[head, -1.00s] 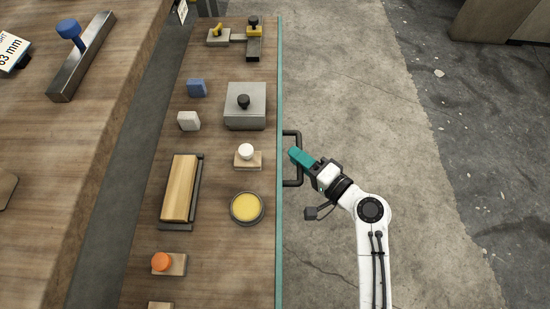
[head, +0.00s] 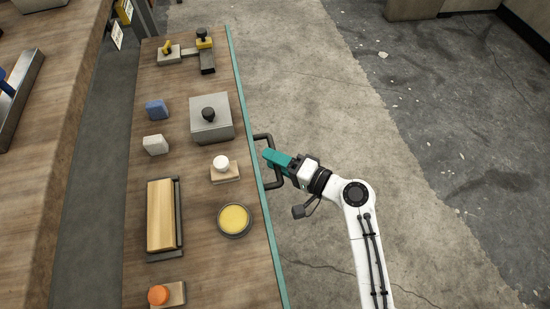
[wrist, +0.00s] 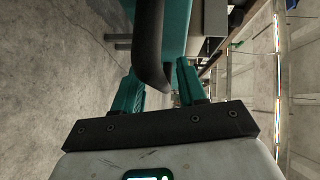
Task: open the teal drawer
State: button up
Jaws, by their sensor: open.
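The teal front panel shows in the head view as a narrow strip (head: 243,108) along the bench's right edge. A black bar handle (head: 273,187) sticks out from it to the right. In the wrist view the teal face (wrist: 178,25) is at the top, and the dark handle (wrist: 148,45) comes down between the fingers. My gripper (head: 268,156) is at the handle with its teal fingers over the bar. In the wrist view my gripper (wrist: 158,82) is open, with a finger on each side of the handle and visible room beside it. I see no gap at the panel.
The wooden bench top (head: 130,210) holds a grey block with a black knob (head: 211,118), a round yellow dish (head: 234,220), a wooden block (head: 161,215) and several small items. Concrete floor (head: 310,110) right of the panel is clear apart from my arm.

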jog(key=p+v, duration=0.2)
jog(key=v, duration=0.8)
jog(key=shift+s+d+p, duration=0.15)
jog(key=shift+d+p, duration=0.1)
jog(key=shift+p, duration=0.1)
jog(key=s+d+f+n+g+h, duration=0.45)
jog(key=s+d+f+h, duration=0.3)
jog(key=s, duration=0.35)
jog(key=s+d+r+g+h, duration=0.3)
jog(key=s+d+h, duration=0.3)
jog(key=s+d, duration=0.45)
notch_tip(320, 180, up, 32)
jog(key=p, duration=3.1)
jog(key=shift+s+d+f+h, duration=0.15)
jog(key=shift+d+f+h, duration=0.1)
jog(key=shift+d+h, duration=0.1)
